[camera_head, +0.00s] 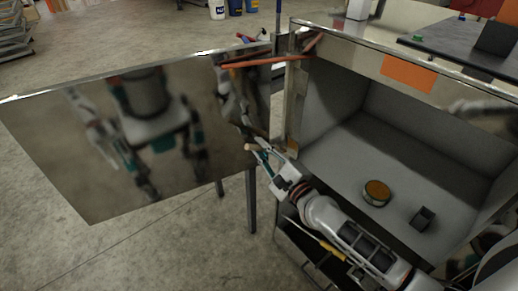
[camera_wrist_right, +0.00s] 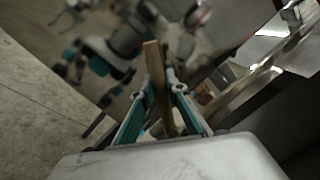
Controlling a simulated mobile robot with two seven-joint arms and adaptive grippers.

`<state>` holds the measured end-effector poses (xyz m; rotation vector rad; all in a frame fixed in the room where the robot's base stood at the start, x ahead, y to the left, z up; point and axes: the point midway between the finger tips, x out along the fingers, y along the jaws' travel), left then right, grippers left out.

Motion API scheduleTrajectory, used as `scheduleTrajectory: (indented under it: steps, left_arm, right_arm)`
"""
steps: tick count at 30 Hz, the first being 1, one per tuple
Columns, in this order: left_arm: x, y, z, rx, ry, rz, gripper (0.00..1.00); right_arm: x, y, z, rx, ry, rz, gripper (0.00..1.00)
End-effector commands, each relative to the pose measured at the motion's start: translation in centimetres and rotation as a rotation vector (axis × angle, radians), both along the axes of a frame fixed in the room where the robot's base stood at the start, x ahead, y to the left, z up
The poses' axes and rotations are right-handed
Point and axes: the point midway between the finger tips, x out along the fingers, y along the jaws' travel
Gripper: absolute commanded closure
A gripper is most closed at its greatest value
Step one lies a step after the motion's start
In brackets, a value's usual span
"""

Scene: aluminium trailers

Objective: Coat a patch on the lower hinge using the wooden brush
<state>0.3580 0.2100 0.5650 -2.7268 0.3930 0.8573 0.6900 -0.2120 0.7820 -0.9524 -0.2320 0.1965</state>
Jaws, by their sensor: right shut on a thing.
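The open aluminium door (camera_head: 130,130) spreads to the left, and its mirror-like face reflects me. My right gripper (camera_head: 262,160) is near the door's hinge side, in front of the compartment's left edge. It is shut on the wooden brush (camera_wrist_right: 155,75), which stands up between the teal-lined fingers in the right wrist view (camera_wrist_right: 163,92). In the head view one wooden end of the brush (camera_head: 249,147) shows at the fingertips. The lower hinge is not clearly made out. Whether the brush touches anything cannot be told. My left gripper is not in view, except perhaps as a reflection.
A round tin (camera_head: 376,193) with an orange-brown top and a small dark block (camera_head: 423,217) stand on the compartment floor (camera_head: 345,165). An orange patch (camera_head: 407,74) marks the top panel. Dark legs (camera_head: 251,200) stand below the door. Open concrete floor lies at lower left.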

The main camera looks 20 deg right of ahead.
Motion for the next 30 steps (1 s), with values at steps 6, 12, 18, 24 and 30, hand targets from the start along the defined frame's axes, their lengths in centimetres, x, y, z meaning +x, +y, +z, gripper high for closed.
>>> scheduleTrajectory:
  steps: [6,12,18,24,30]
  left_arm:
    - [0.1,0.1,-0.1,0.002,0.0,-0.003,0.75]
    - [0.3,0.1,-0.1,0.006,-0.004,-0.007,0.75]
    - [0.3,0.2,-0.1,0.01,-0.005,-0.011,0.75]
    - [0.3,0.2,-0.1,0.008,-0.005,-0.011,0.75]
    - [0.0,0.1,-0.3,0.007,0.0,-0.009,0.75]
  right_arm:
    - [0.1,-0.4,0.0,0.0,0.0,0.0,1.0]
    - [0.3,-0.7,0.0,0.001,0.0,0.0,1.0]
    - [-0.2,-0.9,0.0,0.0,0.0,0.0,1.0]
    - [-1.8,-1.4,0.0,0.0,0.001,0.001,1.0]
    - [-3.2,-1.9,-0.1,-0.001,0.001,0.0,1.0]
